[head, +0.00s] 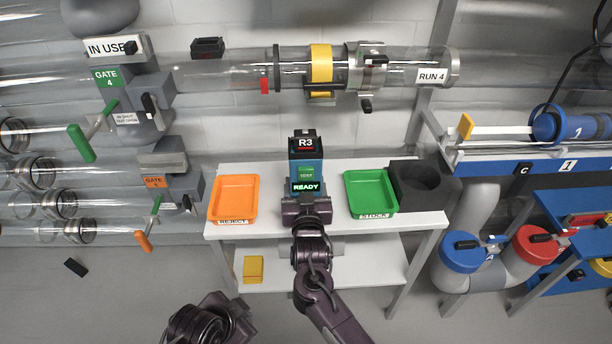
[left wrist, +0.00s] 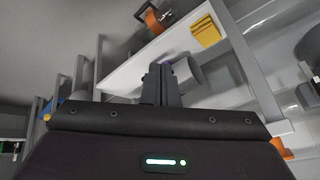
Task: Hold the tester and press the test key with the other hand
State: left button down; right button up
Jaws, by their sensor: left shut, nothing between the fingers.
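The tester (head: 306,162) is a dark and teal device marked R3. It has a green test key (head: 306,174) and a lit READY display, both facing the head camera. My right gripper (head: 306,198) is at the tester's lower end and appears closed on it; its fingertips are mostly hidden. The tester is in front of the white table's back edge, between the two trays. My left arm's end shows low in the head view, left of the right arm, well below the tester. In the left wrist view my left gripper (left wrist: 161,72) is shut and empty.
A yellow block (head: 253,268) lies on the lower shelf. A clear tube (head: 410,70) runs behind. Floor at front left is mostly free.

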aim_at(306, 175)
jog(key=shift+r, duration=0.1)
pick_arm(q)
jog(key=w+d+r+m+t+h, duration=0.2)
jog(key=w+d+r+m+h, duration=0.1)
jog(key=r, duration=0.7)
jog(key=w+d+r+m+t+h, duration=0.3)
jog(key=w+d+r+m+h, duration=0.1)
jog(key=d+r+m, duration=0.4)
notch_tip(306, 175, up, 3)
jog(key=shift+d+r+h, duration=0.1)
jog(key=shift+d+h, duration=0.5)
jog(key=shift+d, duration=0.65)
jog(key=shift+w+t, duration=0.15)
jog(key=shift+t, duration=0.15)
jog(key=shift+w, duration=4.3)
jog(key=shift+w, duration=0.4)
